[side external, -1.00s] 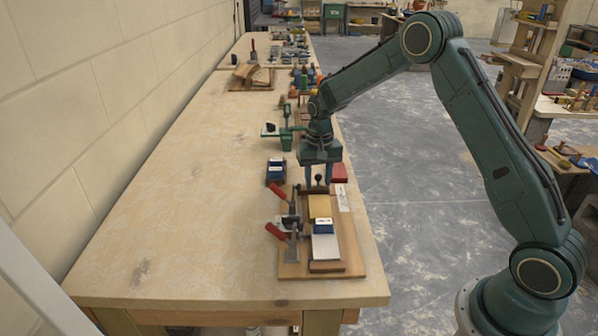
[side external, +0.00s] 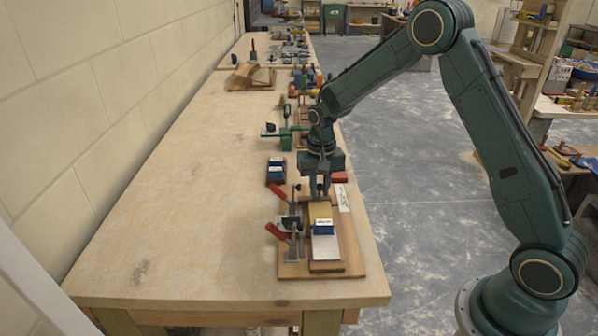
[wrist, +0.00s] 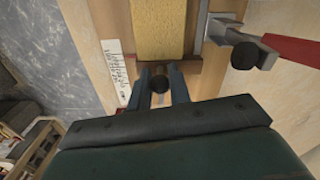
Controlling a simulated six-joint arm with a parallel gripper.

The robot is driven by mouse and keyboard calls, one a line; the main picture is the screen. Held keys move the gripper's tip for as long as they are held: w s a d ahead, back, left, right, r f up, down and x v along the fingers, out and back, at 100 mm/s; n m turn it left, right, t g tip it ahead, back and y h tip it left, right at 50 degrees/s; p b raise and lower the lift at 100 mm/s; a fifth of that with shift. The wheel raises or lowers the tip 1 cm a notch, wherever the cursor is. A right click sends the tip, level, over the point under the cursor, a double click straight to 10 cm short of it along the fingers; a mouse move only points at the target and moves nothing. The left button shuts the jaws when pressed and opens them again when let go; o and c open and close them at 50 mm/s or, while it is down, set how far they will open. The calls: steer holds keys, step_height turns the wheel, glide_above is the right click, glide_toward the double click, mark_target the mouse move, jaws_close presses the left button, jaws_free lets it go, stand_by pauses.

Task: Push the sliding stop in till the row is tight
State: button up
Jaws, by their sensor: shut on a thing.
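My gripper (side external: 319,190) is lowered at the far end of the wooden fixture board (side external: 291,270). In the wrist view its two fingers (wrist: 159,90) are shut on the dark round knob (wrist: 158,77) of the sliding stop, a brown wooden bar (wrist: 190,66). The row runs from there toward the near end: a yellow block (side external: 320,209), a blue block with a white top (side external: 323,228) and a pale grey plate (side external: 326,250). In the wrist view the yellow block (wrist: 158,30) lies right at the bar; whether they touch I cannot tell.
Red-handled toggle clamps (side external: 277,231) stand along the left of the row. A white written label (side external: 342,198) lies on the right. The bench's left side is clear.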

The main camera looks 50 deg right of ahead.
steer(key=shift+a, duration=0.1)
steer(key=o, duration=0.8)
steer(key=shift+r, duration=0.15)
step_height(320, 180, up, 14)
steer(key=shift+f, duration=0.2)
steer(key=shift+s, duration=0.1)
stand_by(0.4)
